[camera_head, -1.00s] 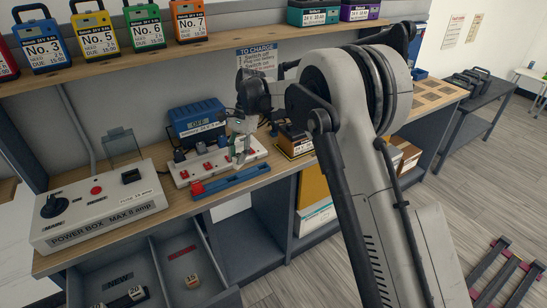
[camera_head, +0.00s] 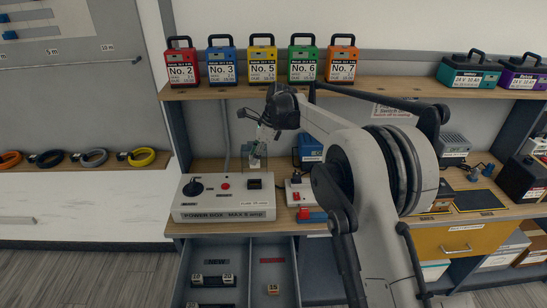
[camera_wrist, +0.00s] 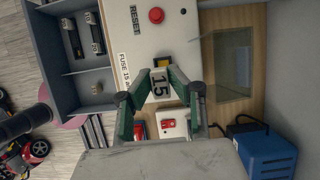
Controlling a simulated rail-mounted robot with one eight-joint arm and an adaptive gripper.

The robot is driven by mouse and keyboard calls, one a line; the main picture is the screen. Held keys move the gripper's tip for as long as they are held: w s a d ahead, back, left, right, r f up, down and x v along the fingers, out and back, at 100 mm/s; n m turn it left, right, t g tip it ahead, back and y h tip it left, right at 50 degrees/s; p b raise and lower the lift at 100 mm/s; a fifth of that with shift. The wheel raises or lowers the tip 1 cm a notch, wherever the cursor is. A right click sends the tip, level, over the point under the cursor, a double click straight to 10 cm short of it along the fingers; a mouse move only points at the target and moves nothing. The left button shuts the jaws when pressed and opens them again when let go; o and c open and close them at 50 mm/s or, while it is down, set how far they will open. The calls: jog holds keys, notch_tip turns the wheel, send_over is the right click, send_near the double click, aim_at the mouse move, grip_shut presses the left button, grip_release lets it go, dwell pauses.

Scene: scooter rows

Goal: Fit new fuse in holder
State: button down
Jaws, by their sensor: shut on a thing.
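My gripper (camera_wrist: 161,80) is shut on a pale fuse (camera_wrist: 161,90) marked 15, held between its green-edged fingers. In the head view my gripper (camera_head: 254,154) is above the right part of the white power box (camera_head: 215,214), marked MAX 8 amp. The black fuse holder (camera_head: 254,184) is on the box top below the gripper. In the wrist view the holder (camera_wrist: 162,62) is partly hidden behind the fuse and fingertips. A label (camera_wrist: 126,67) beside it reads FUSE 15 A. The fuse appears apart from the holder; the exact gap is unclear.
A clear cover (camera_wrist: 230,65) stands behind the box. An open drawer (camera_head: 236,272) below has several fuses in a NEW compartment and a 15 fuse (camera_head: 273,289) in a red-labelled one. A switch strip (camera_head: 299,193) and blue charger (camera_head: 309,149) stand right of the box.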

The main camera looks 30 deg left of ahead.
jog(key=shift+s+a, duration=0.1)
jog(key=shift+a, duration=0.1)
jog(key=shift+f+b, duration=0.8)
jog(key=shift+f, duration=2.65)
jog(key=shift+b, duration=0.85)
jog(key=shift+f+b, duration=1)
jog(key=shift+f, duration=0.2)
jog(key=c, duration=1.5)
grip_release()
jog(key=shift+c, duration=0.2)
jog(key=shift+r, duration=0.1)
jog(key=v, duration=1.2)
